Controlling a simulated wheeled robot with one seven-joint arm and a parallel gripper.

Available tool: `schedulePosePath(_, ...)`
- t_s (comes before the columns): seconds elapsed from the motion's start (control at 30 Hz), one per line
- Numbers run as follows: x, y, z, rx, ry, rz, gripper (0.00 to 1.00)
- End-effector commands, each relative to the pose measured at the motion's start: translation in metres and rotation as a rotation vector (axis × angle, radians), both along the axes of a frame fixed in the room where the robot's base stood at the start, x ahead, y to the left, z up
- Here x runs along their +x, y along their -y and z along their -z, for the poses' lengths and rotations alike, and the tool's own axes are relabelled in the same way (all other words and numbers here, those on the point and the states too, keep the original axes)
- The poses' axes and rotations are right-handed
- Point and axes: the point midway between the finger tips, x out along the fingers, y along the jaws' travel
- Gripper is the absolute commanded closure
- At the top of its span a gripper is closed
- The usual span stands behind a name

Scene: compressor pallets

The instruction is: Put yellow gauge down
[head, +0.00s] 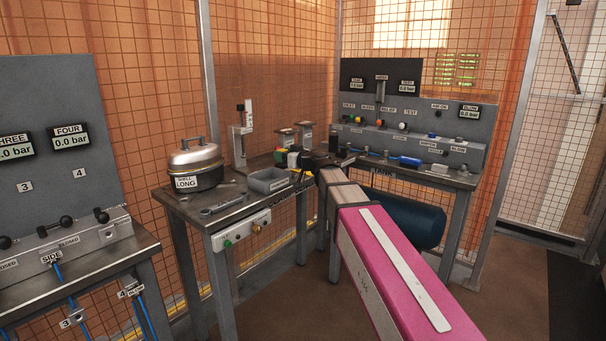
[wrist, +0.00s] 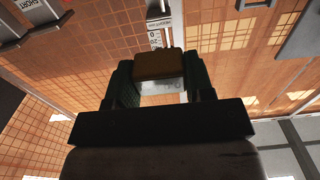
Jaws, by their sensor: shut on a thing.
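My gripper (wrist: 160,82) is shut on a block-shaped thing, taken as the yellow gauge (wrist: 160,64); in the wrist view it looks dark yellow-brown in shadow, with a pale part below it. Both dark fingers flank it. In the head view my gripper (head: 303,160) is small and dark, at the far end of my arm by the right part of the left workbench (head: 215,208). A little yellow shows there, but the arm and gripper hide most of the held thing. I cannot tell whether it touches a surface.
The left bench carries a pot labelled SHELL LONG (head: 195,165), a grey tray (head: 268,181), a wrench (head: 222,204) and a grey upright stand (head: 241,135). A dark blue tank (head: 415,222) lies below.

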Motion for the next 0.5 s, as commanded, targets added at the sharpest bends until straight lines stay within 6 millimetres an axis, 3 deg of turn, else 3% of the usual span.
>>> schedulePosePath(0.3, 0.048, 0.044, 0.037, 0.0, 0.0, 0.004, 0.9)
schedulePosePath(0.5, 0.06, 0.057, 0.049, 0.0, 0.0, 0.003, 0.9)
